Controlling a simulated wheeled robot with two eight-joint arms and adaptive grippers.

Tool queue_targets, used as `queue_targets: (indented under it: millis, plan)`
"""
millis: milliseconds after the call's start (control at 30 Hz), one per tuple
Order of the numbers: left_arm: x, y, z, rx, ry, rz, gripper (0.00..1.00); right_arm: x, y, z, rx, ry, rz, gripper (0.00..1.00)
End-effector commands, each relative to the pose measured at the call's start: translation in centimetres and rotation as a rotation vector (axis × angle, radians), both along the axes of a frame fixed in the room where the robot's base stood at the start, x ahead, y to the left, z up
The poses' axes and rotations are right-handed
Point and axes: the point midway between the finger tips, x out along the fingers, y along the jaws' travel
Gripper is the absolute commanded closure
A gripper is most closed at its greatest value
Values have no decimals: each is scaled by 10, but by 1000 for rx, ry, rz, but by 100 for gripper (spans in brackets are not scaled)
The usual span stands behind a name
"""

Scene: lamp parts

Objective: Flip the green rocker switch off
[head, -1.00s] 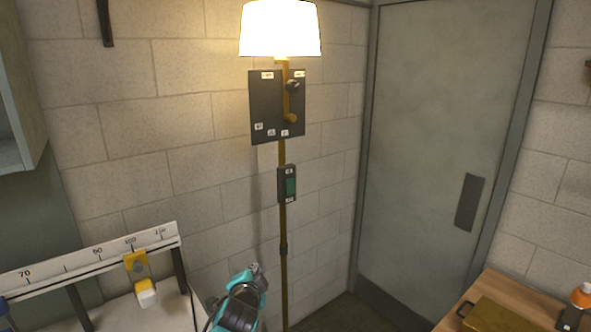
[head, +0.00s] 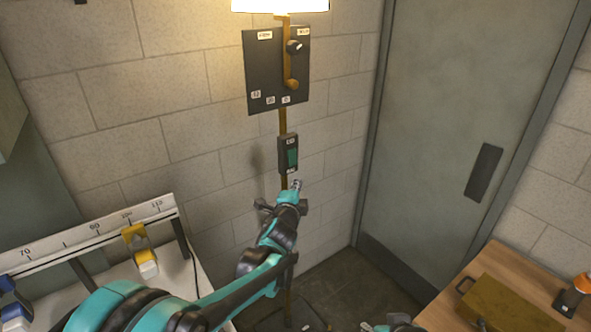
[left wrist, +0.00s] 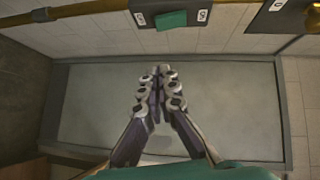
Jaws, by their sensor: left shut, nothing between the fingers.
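The green rocker switch (head: 292,157) sits in a dark box on the brass lamp pole, below a black panel. In the left wrist view the green rocker (left wrist: 171,19) is at the top, between two white labels; the right one seems to read ON. The lamp shade (head: 281,5) glows at the top edge. My left gripper (head: 297,186) is just below the switch box, apart from it as far as I can tell. Its fingers (left wrist: 158,70) are together and empty in the wrist view. A bit of my right arm's end (head: 395,325) shows at the bottom edge.
The black panel (head: 278,70) carries knobs and small labels. A white bench with a numbered rail (head: 90,232) is at left, with a yellow clip piece (head: 140,250) on it. A grey door (head: 440,130) stands behind.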

Motion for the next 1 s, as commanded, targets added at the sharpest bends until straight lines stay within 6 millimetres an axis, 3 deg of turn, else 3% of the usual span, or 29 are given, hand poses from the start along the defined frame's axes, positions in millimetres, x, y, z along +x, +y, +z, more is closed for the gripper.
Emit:
queue_targets:
  millis: [467,500,733,1000]
  plan:
    - [94,-16,-14,-2,0,1,100,0,0,0,0,0,0,60]
    - [98,-10,-16,-3,2,3,100,0,0,0,0,0,0,60]
    - [117,4,-21,-3,1,1,100,0,0,0,0,0,0,60]
    - [122,8,-22,-2,0,1,100,0,0,0,0,0,0,60]
